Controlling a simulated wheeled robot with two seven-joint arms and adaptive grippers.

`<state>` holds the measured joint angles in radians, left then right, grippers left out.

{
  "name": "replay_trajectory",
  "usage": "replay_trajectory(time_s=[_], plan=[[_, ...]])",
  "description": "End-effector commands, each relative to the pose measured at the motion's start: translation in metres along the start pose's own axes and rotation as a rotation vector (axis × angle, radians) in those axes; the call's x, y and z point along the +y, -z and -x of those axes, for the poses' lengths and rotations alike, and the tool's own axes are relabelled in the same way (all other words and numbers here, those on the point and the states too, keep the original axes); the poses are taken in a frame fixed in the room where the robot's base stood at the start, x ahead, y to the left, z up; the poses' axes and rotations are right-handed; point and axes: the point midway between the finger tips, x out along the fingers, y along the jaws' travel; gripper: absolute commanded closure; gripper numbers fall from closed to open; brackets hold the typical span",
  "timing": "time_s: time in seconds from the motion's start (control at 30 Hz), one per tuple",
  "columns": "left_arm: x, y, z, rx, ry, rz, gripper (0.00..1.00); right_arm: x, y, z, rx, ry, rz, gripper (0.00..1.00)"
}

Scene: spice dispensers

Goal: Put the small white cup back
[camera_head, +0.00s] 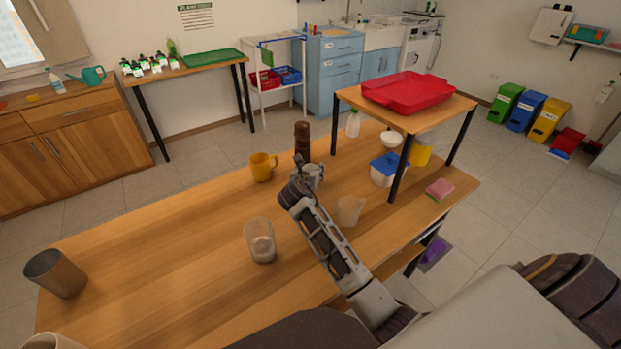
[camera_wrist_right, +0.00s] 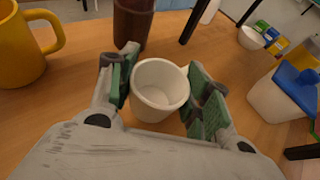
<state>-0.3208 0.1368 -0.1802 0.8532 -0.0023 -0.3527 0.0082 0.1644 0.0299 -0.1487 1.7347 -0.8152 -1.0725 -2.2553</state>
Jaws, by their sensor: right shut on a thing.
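The small white cup (camera_wrist_right: 160,88) is between the green-padded fingers of my right gripper (camera_wrist_right: 160,98) in the wrist view, upright, with its open top showing. In the head view my right gripper (camera_head: 303,178) is at the middle of the wooden table, and part of the cup (camera_head: 314,171) shows just beyond it. The gripper is shut on the cup. I cannot tell whether the cup's base touches the table. My left gripper is not in view.
A yellow mug (camera_head: 261,167) and a dark brown mill (camera_head: 302,138) stand close to the cup. A clear cup (camera_head: 260,241) and a beige cup (camera_head: 349,210) stand nearer me. A raised shelf (camera_head: 440,112) holds a red tray (camera_head: 408,90). The table's left-middle is clear.

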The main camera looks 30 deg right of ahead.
Motion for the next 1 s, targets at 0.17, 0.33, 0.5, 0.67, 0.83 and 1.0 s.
replay_trajectory(time_s=[0.17,0.33,0.5,0.67,0.83,1.0], plan=[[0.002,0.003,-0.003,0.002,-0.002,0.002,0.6,0.001,0.02,-0.008,0.003,0.0,0.001,0.8],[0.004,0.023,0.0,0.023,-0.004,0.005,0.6,0.001,0.03,-0.012,0.001,-0.001,0.0,0.8],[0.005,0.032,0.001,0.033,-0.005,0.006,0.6,0.001,0.03,-0.012,0.0,-0.001,0.0,0.8],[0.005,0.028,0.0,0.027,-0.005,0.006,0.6,0.001,0.03,-0.012,0.0,-0.001,0.001,0.8],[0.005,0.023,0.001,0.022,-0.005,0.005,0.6,0.001,0.032,-0.013,0.001,-0.001,0.001,0.8],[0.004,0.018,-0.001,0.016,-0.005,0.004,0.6,0.001,0.032,-0.013,0.001,-0.001,0.001,0.29]])
